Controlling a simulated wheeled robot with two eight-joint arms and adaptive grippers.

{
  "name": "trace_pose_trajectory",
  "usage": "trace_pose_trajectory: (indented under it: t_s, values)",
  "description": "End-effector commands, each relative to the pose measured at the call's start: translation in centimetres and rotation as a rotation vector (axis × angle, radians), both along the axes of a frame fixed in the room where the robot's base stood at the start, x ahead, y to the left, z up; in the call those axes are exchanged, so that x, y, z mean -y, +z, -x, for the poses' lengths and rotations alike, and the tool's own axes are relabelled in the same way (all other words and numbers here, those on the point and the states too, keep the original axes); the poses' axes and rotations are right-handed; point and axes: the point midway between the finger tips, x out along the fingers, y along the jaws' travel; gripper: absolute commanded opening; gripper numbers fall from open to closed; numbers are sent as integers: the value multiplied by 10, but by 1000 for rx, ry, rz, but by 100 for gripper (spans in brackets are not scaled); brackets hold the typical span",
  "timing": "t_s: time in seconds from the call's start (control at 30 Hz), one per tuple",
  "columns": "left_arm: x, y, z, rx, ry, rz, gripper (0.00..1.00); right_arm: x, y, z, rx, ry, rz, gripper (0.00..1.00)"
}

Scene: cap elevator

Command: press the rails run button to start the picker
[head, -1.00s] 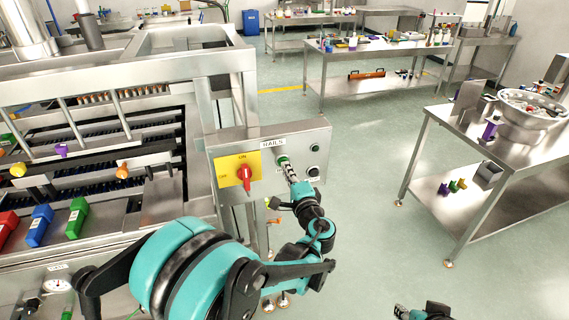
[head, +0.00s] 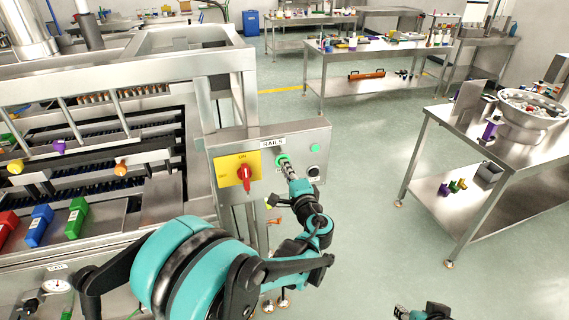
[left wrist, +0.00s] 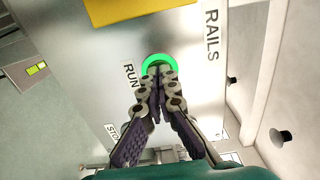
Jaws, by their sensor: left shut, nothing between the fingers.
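The rails run button (head: 282,160) is a round green button under the RAILS label (head: 273,143) on a grey control panel (head: 222,148). In the left wrist view the run button (left wrist: 160,64) glows green beside the word RUN. My left gripper (head: 286,166) is shut and empty, with its fingertips at the button's face, covering part of it. In the left wrist view the left gripper (left wrist: 158,72) overlaps the green ring's lower edge. A second light (head: 315,147) on the panel is lit green. My right gripper (head: 402,312) shows only in part at the bottom edge.
A yellow plate with a red rotary switch (head: 243,172) is left of the button. A black button (head: 314,171) is on the panel's right. A steel table (head: 448,120) stands at the right, with clear floor between.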

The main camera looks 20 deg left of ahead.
Motion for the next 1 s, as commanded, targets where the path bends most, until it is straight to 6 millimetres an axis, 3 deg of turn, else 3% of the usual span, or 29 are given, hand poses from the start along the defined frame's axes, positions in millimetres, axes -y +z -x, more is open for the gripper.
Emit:
trace_pose_trajectory:
  t_s: [1.0]
  values:
    - [31, 0, 46, 0, -1, 0, 0, 0, -2, 0, 0, 0, 0, 41]
